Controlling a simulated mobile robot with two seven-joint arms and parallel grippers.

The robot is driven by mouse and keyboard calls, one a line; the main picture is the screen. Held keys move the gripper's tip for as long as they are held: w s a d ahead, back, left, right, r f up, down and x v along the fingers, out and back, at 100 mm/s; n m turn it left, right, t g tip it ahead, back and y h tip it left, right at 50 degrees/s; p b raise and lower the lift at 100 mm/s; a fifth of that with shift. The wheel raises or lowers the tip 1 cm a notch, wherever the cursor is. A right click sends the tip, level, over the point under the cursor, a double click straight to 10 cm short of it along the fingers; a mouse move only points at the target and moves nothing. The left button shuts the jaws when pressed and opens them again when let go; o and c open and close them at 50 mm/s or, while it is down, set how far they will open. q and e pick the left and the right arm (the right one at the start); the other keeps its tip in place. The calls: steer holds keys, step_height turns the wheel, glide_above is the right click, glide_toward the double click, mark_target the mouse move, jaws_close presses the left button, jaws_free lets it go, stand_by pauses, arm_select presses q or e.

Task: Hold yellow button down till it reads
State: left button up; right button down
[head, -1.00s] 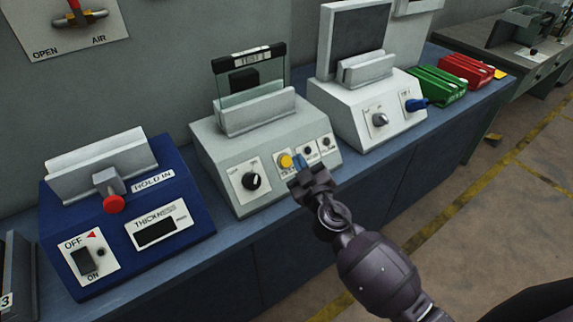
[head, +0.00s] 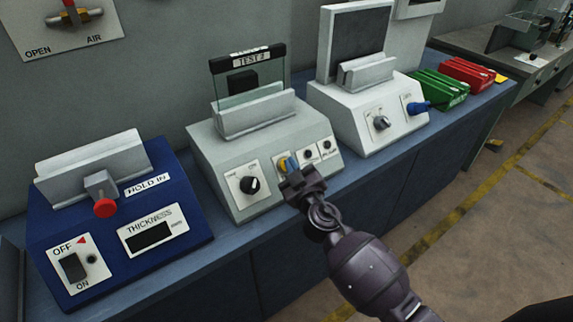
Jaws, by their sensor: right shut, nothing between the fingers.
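The yellow button (head: 282,162) is on the front panel of the middle grey machine (head: 212,150), right of a black knob (head: 249,184). It is partly hidden by my right gripper (head: 291,167). My right gripper is shut and empty, with its bluish fingertips at the button's right edge. I cannot tell whether the tips touch the button or whether it is pressed in. A glass plate on this machine carries a label reading roughly "TEST 2" (head: 251,60). My left gripper is not in view.
A blue machine (head: 195,235) with a red knob (head: 105,208) and a dark THICKNESS display (head: 149,236) stands at the left. A white machine (head: 350,130) stands at the right, then green (head: 440,90) and red boxes (head: 467,74). The blue bench's front edge runs below them.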

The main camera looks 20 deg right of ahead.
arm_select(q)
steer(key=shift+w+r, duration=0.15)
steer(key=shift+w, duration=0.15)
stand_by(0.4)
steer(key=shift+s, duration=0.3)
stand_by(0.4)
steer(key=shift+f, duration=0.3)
arm_select(e)
steer(key=shift+f, duration=0.1)
steer(key=shift+w+a+f+b, duration=0.1)
steer(key=shift+w+f+b, duration=0.15)
steer(key=shift+b, duration=0.1)
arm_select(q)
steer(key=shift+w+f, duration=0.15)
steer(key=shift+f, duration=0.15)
arm_select(e)
steer(key=shift+w, duration=0.1)
steer(key=shift+r, duration=0.1)
